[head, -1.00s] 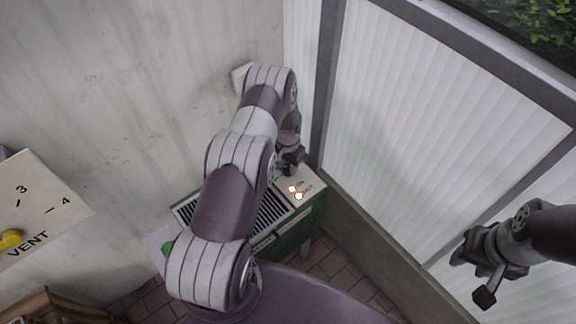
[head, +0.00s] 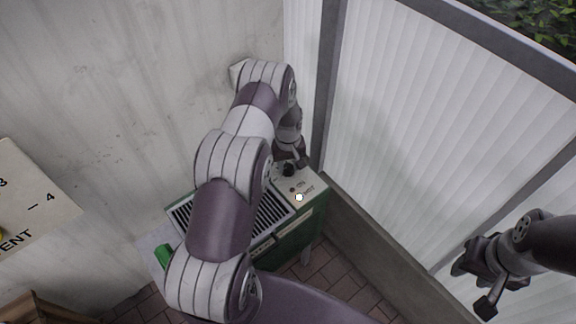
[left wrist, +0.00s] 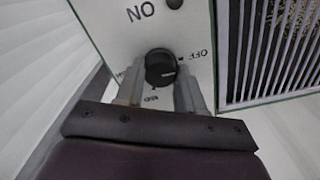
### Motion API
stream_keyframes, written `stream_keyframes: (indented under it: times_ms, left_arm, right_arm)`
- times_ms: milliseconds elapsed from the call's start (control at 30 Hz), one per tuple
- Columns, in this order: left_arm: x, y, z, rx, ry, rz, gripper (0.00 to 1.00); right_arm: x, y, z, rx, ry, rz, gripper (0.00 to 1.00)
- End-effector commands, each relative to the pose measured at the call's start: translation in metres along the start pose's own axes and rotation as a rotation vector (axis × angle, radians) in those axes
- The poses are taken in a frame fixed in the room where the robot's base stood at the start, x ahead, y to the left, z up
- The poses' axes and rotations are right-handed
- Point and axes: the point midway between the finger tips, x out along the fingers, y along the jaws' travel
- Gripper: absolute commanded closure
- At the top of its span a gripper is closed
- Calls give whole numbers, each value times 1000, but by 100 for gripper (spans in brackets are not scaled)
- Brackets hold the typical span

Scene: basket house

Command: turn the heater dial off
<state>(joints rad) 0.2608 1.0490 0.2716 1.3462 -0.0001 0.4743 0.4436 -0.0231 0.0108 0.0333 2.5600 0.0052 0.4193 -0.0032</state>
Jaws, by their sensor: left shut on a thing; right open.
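The heater (head: 290,241) is a green box with a slotted grille and a pale control panel, low against the wall. Its black dial (head: 288,169) sits at the panel's far end. In the left wrist view the dial (left wrist: 158,62) has a white mark pointing right, close to the dot by the OFF label (left wrist: 197,55). My left gripper (head: 291,157) is shut on the dial, one finger on each side. On the panel, the ON lamp (head: 292,189) is dark and a second lamp (head: 299,197) glows white. My right gripper (head: 482,277) is open and empty, far from the heater.
A vent panel (head: 40,195) with numbers stands at the left. A ribbed translucent wall (head: 420,120) with grey frames rises right of the heater, above a low ledge (head: 370,240). Brick floor (head: 330,275) shows in front. A wooden crate (head: 40,308) is at bottom left.

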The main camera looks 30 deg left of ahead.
Motion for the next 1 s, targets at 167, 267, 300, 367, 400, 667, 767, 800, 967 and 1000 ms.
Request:
stream_keyframes:
  times_ms: [167, 267, 300, 367, 400, 667, 767, 800, 967, 1000]
  left_arm:
    - [1, 0, 1, -60, -2, -1, 93]
    - [0, 0, 0, -81, -2, -1, 93]
    - [0, 0, 0, -86, -2, -1, 93]
    - [0, 0, 0, -92, -2, -1, 93]
    - [0, 0, 0, -96, -2, -1, 93]
    - [0, 0, 0, -99, -1, 0, 93]
    - [0, 0, 0, -99, -1, 0, 93]
    - [0, 0, 0, -99, -1, 0, 52]
    - [0, 0, 0, -98, -1, 0, 37]
    - [0, 0, 0, -97, -1, 0, 37]
  right_arm:
    - [4, 0, 0, 0, 0, 0, 57]
    - [4, 0, 0, 0, 0, 0, 57]
    - [4, 0, 0, 0, 0, 0, 57]
    - [4, 0, 0, 0, 0, 0, 57]
    - [5, 0, 0, 0, 0, 0, 57]
    - [4, 0, 0, 0, 0, 0, 57]
    - [4, 0, 0, 0, 0, 0, 57]
    - [4, 0, 0, 0, 0, 0, 57]
    - [4, 0, 0, 0, 0, 0, 57]
    - [4, 0, 0, 0, 0, 0, 57]
